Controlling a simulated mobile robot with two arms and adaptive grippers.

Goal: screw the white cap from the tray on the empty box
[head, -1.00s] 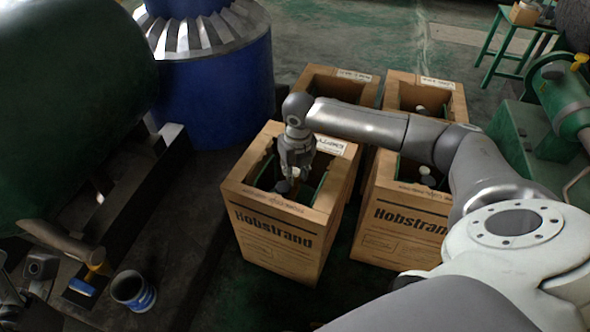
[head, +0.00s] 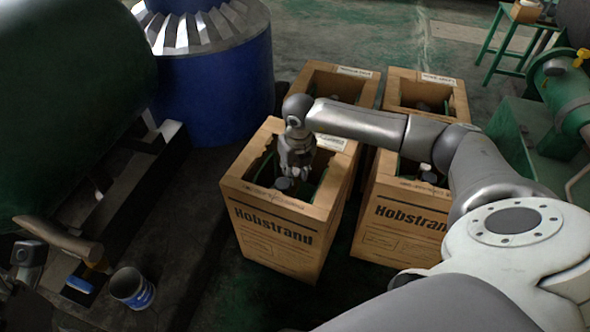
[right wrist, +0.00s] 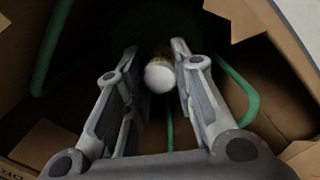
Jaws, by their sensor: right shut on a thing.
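The empty box (head: 268,238) is the front left cardboard carton, printed Hobstrand, with its top open. My right gripper (head: 291,172) points down into it, above the dark round top (head: 284,184) of the cylinder inside. In the right wrist view, my right gripper (right wrist: 158,68) is shut on a white round cap (right wrist: 160,77), which sits between its fingertips. Whether the cap touches the cylinder's neck is hidden. A grey part at the lower left edge seems to be my left gripper (head: 27,258), too partial to read. I cannot make out the tray.
More open cartons stand close by: one behind (head: 338,84), one back right (head: 428,90) and one front right (head: 400,232). A blue drum (head: 215,100) and a green tank (head: 70,100) stand left. A small tin (head: 132,290) is at the lower left.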

